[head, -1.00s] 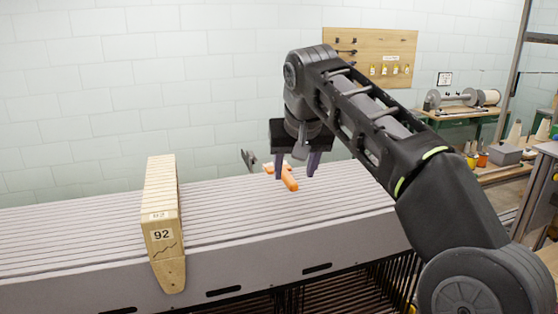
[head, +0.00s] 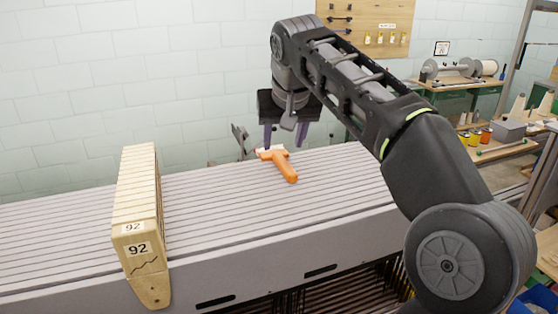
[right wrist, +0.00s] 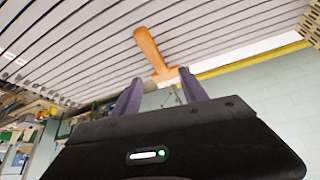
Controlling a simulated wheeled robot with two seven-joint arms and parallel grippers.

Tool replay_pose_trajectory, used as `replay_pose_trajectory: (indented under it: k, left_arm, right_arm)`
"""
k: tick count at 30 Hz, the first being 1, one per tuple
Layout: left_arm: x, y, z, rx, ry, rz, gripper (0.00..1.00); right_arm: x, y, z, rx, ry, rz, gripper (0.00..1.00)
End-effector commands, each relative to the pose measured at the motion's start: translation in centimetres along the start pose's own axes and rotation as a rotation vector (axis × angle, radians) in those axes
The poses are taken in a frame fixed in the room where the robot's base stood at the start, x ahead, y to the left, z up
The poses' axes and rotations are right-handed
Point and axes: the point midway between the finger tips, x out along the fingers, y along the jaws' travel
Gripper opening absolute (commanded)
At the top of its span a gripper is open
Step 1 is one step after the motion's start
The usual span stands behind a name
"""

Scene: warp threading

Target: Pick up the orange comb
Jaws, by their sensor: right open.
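The orange comb (head: 283,167) lies on the grey slatted surface, its handle toward the front and its paler toothed end at the back near the surface's rear edge. It also shows in the right wrist view (right wrist: 151,52), with its head end close to the gap between the fingers. My right gripper (head: 284,142) is open and empty, with its purple fingers just behind and above the comb's head in the head view. In the right wrist view its two fingers (right wrist: 160,92) stand apart on either side of the head end. Contact cannot be told. My left gripper is not in view.
A wooden block stack marked 92 (head: 140,230) stands across the slatted surface (head: 215,215) to the left. A small dark metal bracket (head: 240,138) rises behind the comb. A green workbench (head: 465,88) with spools is at the back right. Slats between stack and comb are clear.

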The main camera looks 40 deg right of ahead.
Motion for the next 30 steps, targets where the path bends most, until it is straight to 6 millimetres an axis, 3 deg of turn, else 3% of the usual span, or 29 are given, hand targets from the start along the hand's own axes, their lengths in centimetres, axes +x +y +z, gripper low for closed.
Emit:
replay_pose_trajectory:
  k: [3, 14, 24, 30]
  left_arm:
    - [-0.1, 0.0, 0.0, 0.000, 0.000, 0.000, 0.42]
    - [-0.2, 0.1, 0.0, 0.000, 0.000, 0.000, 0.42]
    - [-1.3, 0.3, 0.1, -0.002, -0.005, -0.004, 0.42]
    - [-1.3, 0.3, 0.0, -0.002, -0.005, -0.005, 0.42]
  right_arm:
    - [1.1, 0.0, 0.0, 0.000, -0.001, 0.000, 0.51]
    - [1.5, 0.0, 0.0, 0.000, -0.001, 0.000, 0.51]
    - [5.8, -0.1, 0.0, 0.001, -0.003, 0.000, 0.51]
    - [6.5, -0.1, 0.0, 0.000, 0.001, -0.001, 0.51]
